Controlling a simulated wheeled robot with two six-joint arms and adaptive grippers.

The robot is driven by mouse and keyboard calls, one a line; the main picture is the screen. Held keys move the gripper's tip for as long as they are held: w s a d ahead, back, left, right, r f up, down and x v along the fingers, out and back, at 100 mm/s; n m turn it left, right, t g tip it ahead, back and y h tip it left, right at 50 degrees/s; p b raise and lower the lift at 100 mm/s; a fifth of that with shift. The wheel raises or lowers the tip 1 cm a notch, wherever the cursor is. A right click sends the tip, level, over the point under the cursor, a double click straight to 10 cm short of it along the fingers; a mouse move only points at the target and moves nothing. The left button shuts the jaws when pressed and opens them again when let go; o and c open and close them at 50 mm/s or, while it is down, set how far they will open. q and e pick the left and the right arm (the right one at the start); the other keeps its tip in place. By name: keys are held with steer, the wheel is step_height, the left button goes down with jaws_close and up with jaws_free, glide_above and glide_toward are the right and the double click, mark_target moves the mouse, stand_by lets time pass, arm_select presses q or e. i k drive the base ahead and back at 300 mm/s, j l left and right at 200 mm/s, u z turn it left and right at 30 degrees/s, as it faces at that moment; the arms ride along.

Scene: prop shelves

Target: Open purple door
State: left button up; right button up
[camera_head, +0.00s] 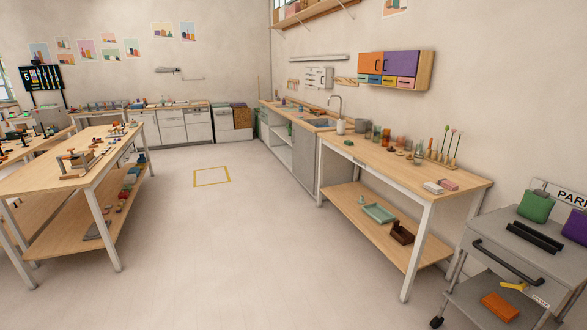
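The purple door (404,64) is on the right half of a wooden wall cabinet (425,72), high on the right-hand wall. It looks closed and sits beside an orange door (370,65). Two dark handles show near where the two doors meet. A row of small coloured fronts (386,81) runs below the doors. The cabinet is well away from me, above the far part of a long workbench. Neither of my grippers is in view.
A wooden workbench (458,180) with jars and small items stands below the cabinet. A grey cart (490,250) is at the near right. Another workbench (85,148) stands at left. The floor (230,250) between them is clear, with a yellow square outline (212,184).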

mark_target(397, 64)
steer(key=i+u, duration=0.15)
steer(key=i, duration=0.75)
steer(key=i+u, duration=0.1)
steer(key=i, duration=0.85)
steer(key=i+l+u, duration=0.15)
steer(key=i, duration=0.75)
steer(key=i+l+z, duration=0.35)
steer(key=i, duration=0.25)
steer(key=i+z, duration=0.4)
steer(key=i, duration=0.2)
steer(key=i+j+z, duration=0.15)
steer(key=i+z, duration=0.2)
steer(key=i, duration=0.25)
steer(key=i+j+z, duration=0.4)
steer(key=i, duration=0.2)
steer(key=l, duration=0.1)
